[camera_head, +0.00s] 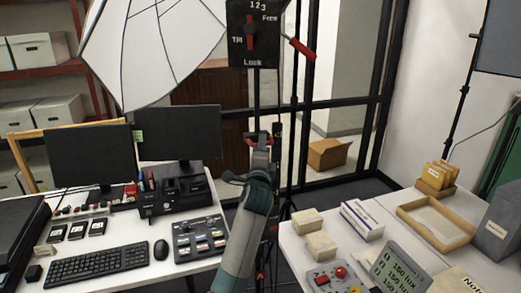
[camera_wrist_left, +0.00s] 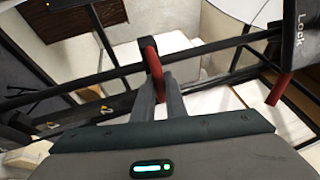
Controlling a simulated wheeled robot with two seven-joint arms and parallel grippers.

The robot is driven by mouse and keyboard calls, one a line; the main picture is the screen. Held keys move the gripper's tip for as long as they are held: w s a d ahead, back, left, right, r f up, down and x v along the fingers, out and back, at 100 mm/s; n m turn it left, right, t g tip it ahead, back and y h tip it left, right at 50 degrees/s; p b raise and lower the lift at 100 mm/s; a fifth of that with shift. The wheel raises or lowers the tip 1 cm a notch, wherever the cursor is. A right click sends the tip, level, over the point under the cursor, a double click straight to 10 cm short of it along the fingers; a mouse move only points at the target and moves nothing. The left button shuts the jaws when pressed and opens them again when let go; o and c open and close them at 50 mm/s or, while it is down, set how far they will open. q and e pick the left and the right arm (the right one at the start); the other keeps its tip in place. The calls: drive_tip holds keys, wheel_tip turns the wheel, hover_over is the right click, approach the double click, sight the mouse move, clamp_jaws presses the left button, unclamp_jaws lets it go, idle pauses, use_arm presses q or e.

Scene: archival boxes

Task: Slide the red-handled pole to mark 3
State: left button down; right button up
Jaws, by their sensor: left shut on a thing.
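A black panel (camera_head: 254,35) at the top middle of the head view carries the marks 1, 2, 3 and the words Free, Tilt and Lock. A red lever shows on its face, and a second red handle (camera_head: 301,48) sticks out at its right. This second handle also shows at the right of the wrist view (camera_wrist_left: 278,89). My left gripper (camera_head: 261,143) is below the panel, shut on a red handle (camera_wrist_left: 152,65). This handle stands between the fingers in the wrist view, at a dark pole. The fingers and arm partly hide it in the head view.
A desk with a keyboard (camera_head: 97,267), two monitors and a control box (camera_head: 199,238) is at left. A white table with small boxes and a tray (camera_head: 408,213) is at right. A white umbrella (camera_head: 150,45) hangs at upper left. A dark gap separates desk and table.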

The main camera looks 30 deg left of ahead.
use_arm(q)
drive_tip(key=shift+r, duration=0.65)
drive_tip(key=c, duration=1.8)
unclamp_jaws()
drive_tip(key=shift+f, duration=0.3)
drive_tip(key=b+v, duration=0.5)
drive_tip(key=v, duration=1.2)
drive_tip(key=shift+s+r, duration=0.2)
